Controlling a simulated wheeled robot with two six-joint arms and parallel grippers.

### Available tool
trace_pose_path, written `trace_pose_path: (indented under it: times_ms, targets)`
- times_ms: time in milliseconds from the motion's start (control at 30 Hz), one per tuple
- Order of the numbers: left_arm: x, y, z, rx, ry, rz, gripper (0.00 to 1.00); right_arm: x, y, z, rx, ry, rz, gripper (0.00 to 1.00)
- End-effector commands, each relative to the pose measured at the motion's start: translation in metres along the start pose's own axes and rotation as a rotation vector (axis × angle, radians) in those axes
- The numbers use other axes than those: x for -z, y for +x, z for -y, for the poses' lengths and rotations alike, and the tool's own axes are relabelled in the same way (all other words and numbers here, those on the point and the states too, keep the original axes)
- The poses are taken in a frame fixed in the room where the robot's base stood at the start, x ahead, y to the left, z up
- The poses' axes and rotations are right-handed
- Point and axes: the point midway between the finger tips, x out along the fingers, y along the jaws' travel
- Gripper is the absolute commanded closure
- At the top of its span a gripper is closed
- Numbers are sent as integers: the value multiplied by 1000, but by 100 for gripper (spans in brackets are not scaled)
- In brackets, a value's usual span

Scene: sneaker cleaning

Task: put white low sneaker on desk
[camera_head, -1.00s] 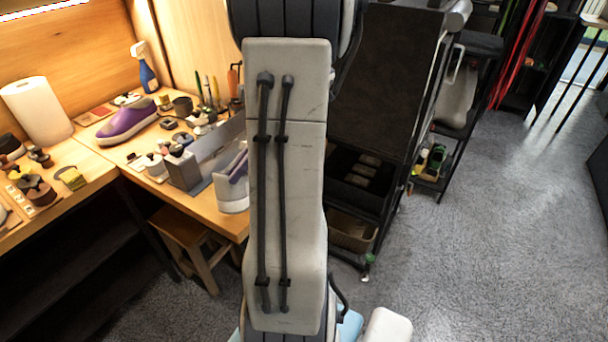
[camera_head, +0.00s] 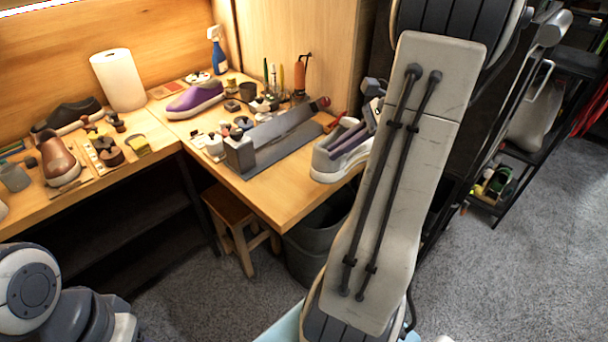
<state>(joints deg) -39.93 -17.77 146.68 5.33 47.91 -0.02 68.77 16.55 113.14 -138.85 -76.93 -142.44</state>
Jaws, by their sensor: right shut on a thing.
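The white low sneaker (camera_head: 325,167) is at the right front corner of the wooden desk (camera_head: 268,195), partly hidden by my right arm. My right gripper (camera_head: 354,135) is at the sneaker's upper part and shut on it; the arm covers much of the grip. The sole is close to the desk top, but I cannot tell whether it touches. My left gripper is out of view; only part of my left arm shows at the lower left.
A purple shoe (camera_head: 195,100), a brown shoe (camera_head: 58,160) and a paper roll (camera_head: 118,80) stand farther left. A stool (camera_head: 240,230) and grey bin (camera_head: 315,245) are below the desk.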

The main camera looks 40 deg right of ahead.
Motion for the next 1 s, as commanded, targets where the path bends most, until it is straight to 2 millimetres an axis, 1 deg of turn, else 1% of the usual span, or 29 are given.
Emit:
trace_pose_path:
  times_ms: [300, 400, 500, 633, 833, 900, 1000]
  targets:
    - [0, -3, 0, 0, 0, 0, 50, -16, 77, 21, -7, -3, 2, 100]
    - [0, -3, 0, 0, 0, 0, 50, -20, 98, 27, -6, -1, 1, 100]
    - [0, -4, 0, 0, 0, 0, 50, -22, 111, 32, -4, -1, 1, 100]
    - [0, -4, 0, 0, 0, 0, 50, -22, 119, 34, 0, 1, 0, 100]
    - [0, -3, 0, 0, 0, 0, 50, -2, 139, 31, -3, 5, 1, 100]
    - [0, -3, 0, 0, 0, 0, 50, 3, 144, 31, -1, 4, 0, 100]
    - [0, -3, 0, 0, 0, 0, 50, 6, 146, 30, 1, 1, -1, 100]
